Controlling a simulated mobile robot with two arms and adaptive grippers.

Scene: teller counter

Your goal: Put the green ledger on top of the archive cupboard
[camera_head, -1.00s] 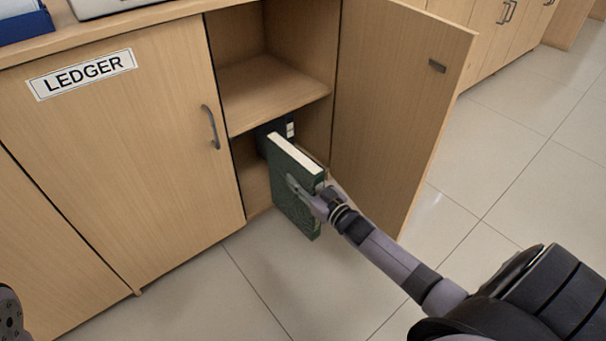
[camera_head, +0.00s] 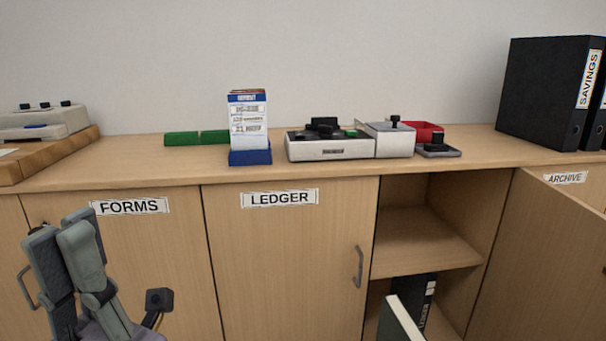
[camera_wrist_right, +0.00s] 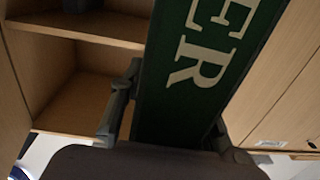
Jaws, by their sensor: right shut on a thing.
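The green ledger (camera_head: 398,322) shows at the bottom edge of the head view, upright before the open compartment; its lower part is out of view. In the right wrist view the ledger (camera_wrist_right: 185,110) fills the middle, pale letters on its green face. My right gripper (camera_wrist_right: 172,118) is shut on it, one finger on each side. The archive cupboard is at the right, its ARCHIVE label (camera_head: 565,178) partly above the open door. Black binders (camera_head: 545,92) stand on its top. My left gripper (camera_head: 65,258) is raised before the FORMS cupboard, apart from everything; its finger gap is unclear.
The open door (camera_head: 550,265) sticks out at the right. A dark binder (camera_head: 428,290) stands in the lower compartment. On the counter are a blue leaflet holder (camera_head: 250,157), a grey device (camera_head: 330,148) and a red tray (camera_head: 425,130). A bare counter strip lies left of the black binders.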

